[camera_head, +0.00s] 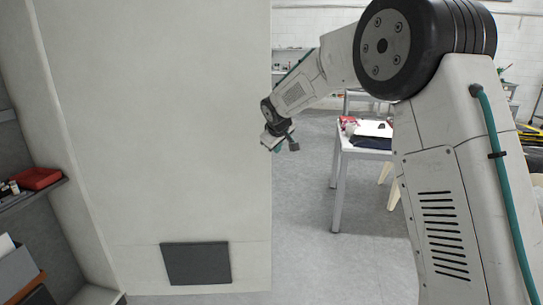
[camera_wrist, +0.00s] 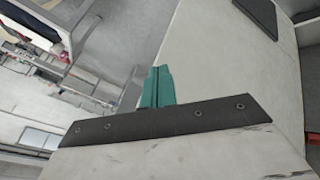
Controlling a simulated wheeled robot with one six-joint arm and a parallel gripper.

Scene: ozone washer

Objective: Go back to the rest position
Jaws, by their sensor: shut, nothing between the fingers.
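My gripper (camera_head: 279,144) hangs at the end of my extended arm, in front of the right edge of a tall pale cabinet-like panel (camera_head: 160,120) in the head view. In the wrist view my gripper's green fingers (camera_wrist: 157,86) are together with nothing held between them. The pale panel (camera_wrist: 225,70) fills much of the wrist view behind the fingers. I cannot tell the exact gap between gripper and panel.
A dark plate (camera_head: 196,263) sits low on the panel. A white table (camera_head: 347,152) with items stands behind, right of the panel. Shelves with a red box (camera_head: 36,179) are at the left. Open grey floor (camera_head: 315,240) lies between the panel and my arm.

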